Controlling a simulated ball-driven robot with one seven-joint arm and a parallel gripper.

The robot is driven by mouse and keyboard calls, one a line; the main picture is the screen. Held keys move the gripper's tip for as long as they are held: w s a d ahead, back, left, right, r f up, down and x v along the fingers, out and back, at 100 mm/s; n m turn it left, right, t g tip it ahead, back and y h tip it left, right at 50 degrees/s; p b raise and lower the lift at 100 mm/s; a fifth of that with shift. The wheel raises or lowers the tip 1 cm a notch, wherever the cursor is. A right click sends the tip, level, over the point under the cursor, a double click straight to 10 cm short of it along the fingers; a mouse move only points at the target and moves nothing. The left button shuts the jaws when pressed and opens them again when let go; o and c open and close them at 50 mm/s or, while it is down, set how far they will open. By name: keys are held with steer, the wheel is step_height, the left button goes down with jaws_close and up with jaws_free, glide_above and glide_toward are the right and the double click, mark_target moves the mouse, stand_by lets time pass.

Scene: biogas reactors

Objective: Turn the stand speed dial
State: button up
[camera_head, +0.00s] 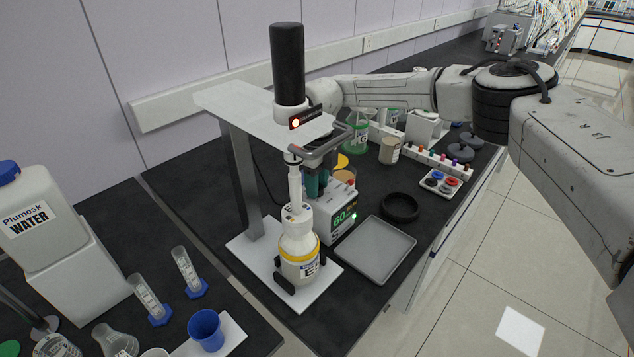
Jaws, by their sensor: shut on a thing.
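The stand has a white top plate (232,102), a grey post (243,185) and a black motor cylinder (287,65) on a white collar. A small dark panel (309,116) with a glowing orange spot (296,123) sits at the motor's foot. My gripper (305,153), grey, is just below this panel, at the plate's front edge and beside the top of the white stirrer shaft. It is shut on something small. The speed dial cannot be made out clearly; the jaws seem to cover it. My white arm reaches in from the right, behind the motor.
A yellow-banded bottle (299,262) stands under the shaft on the white base (262,262). A box with a green "60" display (343,217), a grey tray (375,249) and a black ring (400,207) lie to the right. A water jug (32,215) stands left.

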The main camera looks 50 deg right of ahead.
steer(key=o, duration=1)
steer(key=shift+o, duration=0.2)
step_height(320, 180, up, 11)
steer(key=b, duration=0.1)
steer(key=shift+b, duration=0.35)
steer(key=shift+f, duration=0.15)
